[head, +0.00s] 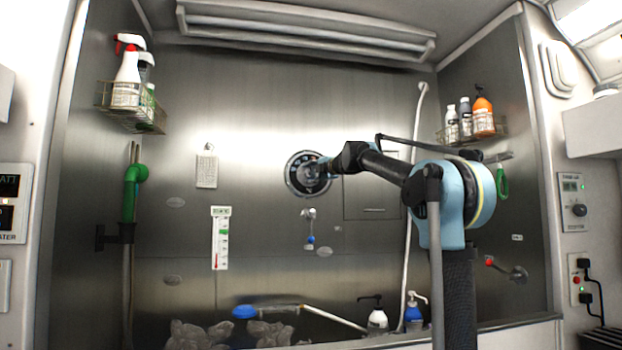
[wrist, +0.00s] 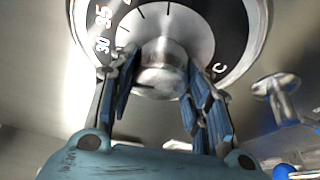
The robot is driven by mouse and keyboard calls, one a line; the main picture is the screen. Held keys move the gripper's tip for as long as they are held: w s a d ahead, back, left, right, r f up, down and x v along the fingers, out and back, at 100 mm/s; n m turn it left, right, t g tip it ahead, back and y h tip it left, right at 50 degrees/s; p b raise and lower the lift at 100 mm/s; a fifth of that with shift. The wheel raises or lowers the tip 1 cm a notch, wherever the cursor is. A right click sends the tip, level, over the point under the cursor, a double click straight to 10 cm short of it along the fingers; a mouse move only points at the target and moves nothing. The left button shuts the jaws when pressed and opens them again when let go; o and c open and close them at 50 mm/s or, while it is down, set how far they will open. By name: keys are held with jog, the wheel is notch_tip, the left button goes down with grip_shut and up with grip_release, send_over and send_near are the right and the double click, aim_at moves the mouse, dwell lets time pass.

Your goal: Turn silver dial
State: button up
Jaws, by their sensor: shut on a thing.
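The silver dial (head: 307,174) is on the back steel wall, a round silver knob in a black ring with white marks. In the wrist view the silver knob (wrist: 162,72) sits inside the black ring (wrist: 236,40), where "30", "35" and "C" can be read. My gripper (head: 326,168) reaches the dial from the right in the head view. In the wrist view my gripper (wrist: 162,88) has one blue-padded finger on each side of the knob and is shut on it. In the head view the gripper covers part of the dial's right side.
Below the dial is a small valve with a blue end (head: 310,239). A thermometer card (head: 220,238) and a small white box (head: 207,170) are on the wall to the left. A white hose (head: 409,225) hangs to the right.

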jog(key=shift+f, duration=0.1)
jog(key=o, duration=1.1)
jog(key=shift+c, duration=0.2)
jog(key=v, duration=1.2)
